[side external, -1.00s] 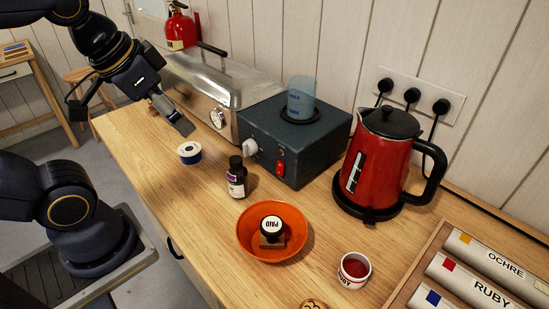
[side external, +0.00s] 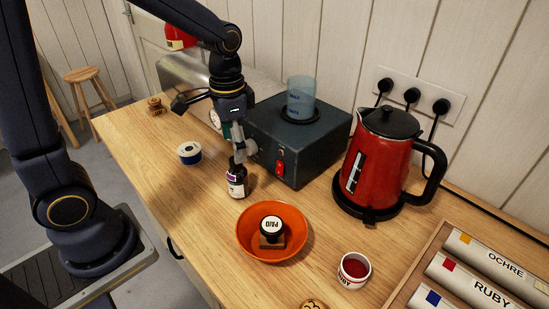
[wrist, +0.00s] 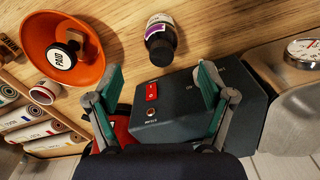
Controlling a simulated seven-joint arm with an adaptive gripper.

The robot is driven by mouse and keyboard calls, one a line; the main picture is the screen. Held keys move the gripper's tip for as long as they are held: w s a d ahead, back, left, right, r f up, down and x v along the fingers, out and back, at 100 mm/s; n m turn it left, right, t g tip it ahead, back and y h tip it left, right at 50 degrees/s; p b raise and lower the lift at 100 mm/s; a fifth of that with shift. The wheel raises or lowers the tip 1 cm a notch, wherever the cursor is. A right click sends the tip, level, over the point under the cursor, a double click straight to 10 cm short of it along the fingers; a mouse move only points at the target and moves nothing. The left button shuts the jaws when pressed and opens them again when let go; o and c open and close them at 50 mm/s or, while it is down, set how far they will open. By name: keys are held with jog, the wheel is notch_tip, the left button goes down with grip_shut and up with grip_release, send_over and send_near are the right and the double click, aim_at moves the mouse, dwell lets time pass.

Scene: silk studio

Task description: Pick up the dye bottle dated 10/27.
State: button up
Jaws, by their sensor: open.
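A small dark dye bottle with a black cap and a purple-and-white label (side external: 236,188) stands upright on the wooden bench, left of the orange bowl. Its date is too small to read. My gripper (side external: 239,158) points down just at or above the bottle's cap and partly hides it; I cannot tell from this view whether they touch. In the wrist view the bottle (wrist: 160,40) lies beyond the open fingertips (wrist: 156,85), roughly centred between them, with nothing held.
A dark heater box (side external: 300,145) with a red switch and a beaker (side external: 300,97) stands close behind the bottle. The orange bowl (side external: 255,248) holds a PAID stamp (side external: 271,228).

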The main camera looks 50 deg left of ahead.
aim_at(237, 171)
notch_tip(237, 171, down, 9)
jog(key=shift+a+r, duration=0.1)
jog(key=shift+r, duration=0.05)
dwell(0.4)
jog(key=c, duration=1.3)
jog(key=shift+r, duration=0.1)
